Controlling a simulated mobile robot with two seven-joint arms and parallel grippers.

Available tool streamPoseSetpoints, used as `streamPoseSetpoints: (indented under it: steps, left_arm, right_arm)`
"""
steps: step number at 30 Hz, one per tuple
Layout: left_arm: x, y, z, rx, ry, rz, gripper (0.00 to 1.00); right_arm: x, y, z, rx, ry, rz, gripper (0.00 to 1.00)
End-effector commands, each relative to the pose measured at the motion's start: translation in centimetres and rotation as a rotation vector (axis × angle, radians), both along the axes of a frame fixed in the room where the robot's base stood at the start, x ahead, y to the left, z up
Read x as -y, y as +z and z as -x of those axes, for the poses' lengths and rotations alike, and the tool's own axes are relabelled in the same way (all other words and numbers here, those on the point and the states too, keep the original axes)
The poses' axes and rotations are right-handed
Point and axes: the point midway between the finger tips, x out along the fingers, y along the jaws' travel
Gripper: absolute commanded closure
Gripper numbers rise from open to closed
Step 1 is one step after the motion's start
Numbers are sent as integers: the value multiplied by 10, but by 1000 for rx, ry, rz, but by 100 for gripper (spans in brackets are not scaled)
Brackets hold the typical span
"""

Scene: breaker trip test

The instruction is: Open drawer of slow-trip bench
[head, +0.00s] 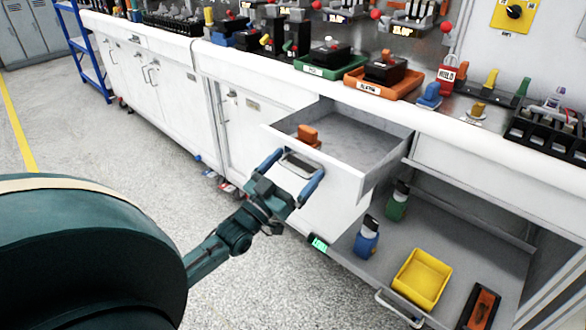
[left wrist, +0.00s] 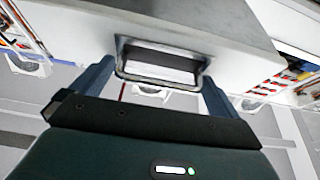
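The bench drawer (head: 345,190) is pulled well out from under the white worktop, and its grey inside shows. An orange-brown item (head: 308,134) lies in it near the front left. The drawer has a dark metal handle (head: 301,165) on its front; the handle also shows in the left wrist view (left wrist: 160,64). My right gripper is not in view.
Below the drawer is an open shelf (head: 450,265) with a yellow bin (head: 421,279), blue and green bottle-like items and an orange-black item (head: 481,306). Trays and electrical parts crowd the worktop. Grey floor (head: 110,140) is clear in front of the closed cabinets at left.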

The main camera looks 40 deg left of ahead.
Motion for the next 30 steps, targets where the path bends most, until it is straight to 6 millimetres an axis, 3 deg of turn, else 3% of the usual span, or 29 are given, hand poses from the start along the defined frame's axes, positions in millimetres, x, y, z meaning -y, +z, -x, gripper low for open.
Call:
streamPoseSetpoints:
  steps: [8,21,30]
  left_arm:
    - [-1,-7,13,-3,1,-1,0]
    - [-8,-42,98,-4,1,0,0]
    - [-9,-50,121,1,0,-1,0]
  right_arm:
    - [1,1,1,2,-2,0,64]
    - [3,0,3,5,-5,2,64]
    - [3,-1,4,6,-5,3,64]
